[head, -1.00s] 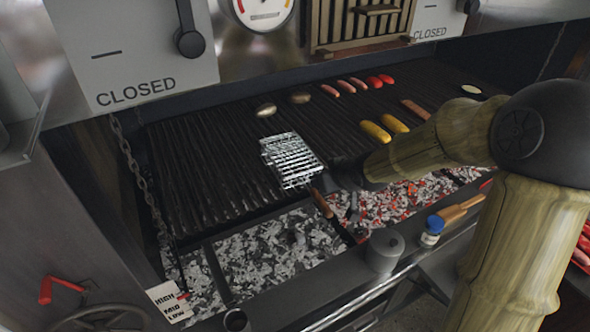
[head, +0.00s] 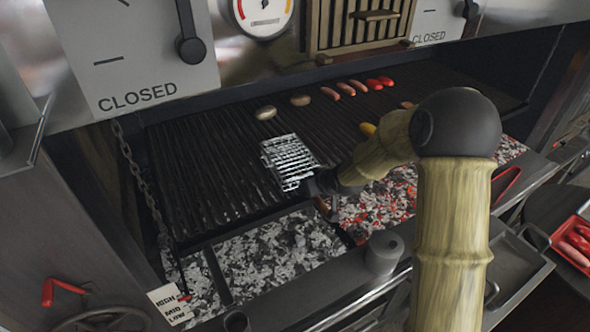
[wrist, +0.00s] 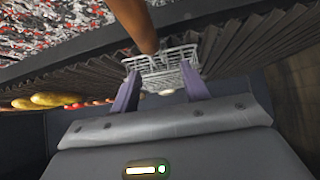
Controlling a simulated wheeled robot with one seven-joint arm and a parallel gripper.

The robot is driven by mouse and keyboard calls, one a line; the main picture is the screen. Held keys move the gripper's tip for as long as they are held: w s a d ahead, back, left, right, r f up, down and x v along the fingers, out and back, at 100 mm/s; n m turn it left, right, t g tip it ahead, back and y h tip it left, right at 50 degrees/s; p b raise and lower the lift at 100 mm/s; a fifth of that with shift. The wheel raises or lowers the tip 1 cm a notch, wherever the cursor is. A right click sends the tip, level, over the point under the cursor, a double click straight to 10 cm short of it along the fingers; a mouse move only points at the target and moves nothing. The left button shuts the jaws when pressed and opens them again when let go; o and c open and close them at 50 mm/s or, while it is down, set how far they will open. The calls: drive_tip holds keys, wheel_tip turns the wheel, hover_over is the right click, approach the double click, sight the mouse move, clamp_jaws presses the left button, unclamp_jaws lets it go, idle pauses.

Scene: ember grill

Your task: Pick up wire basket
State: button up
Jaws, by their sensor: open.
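The wire basket (head: 289,160) is a flat silver wire cage lying on the grill grate, near the front edge. Its brown wooden handle (head: 323,206) points toward the front and is partly hidden by my gripper (head: 314,183). In the wrist view, the basket (wrist: 168,66) shows just beyond and between the two purple fingers of my gripper (wrist: 160,73). The handle (wrist: 132,20) runs up to the top edge of that view. My gripper is open, low at the handle end of the basket. I cannot tell whether a finger touches the wire.
Several sausages (head: 345,88) and two mushrooms (head: 300,99) lie farther back on the grate (head: 210,150). Hot coals (head: 385,195) lie in front of it. A grey lidded pot (head: 384,250) stands on the front ledge. A chain (head: 140,185) hangs at left.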

drive_tip(key=shift+d+p+x, duration=0.15)
drive_tip(key=shift+p+x, duration=0.6)
drive_tip(key=shift+x, duration=0.55)
drive_tip(key=shift+d+p+x, duration=0.1)
drive_tip(key=shift+p+x, duration=0.65)
drive_tip(key=shift+x, duration=0.55)
drive_tip(key=shift+w, duration=0.1)
clamp_jaws()
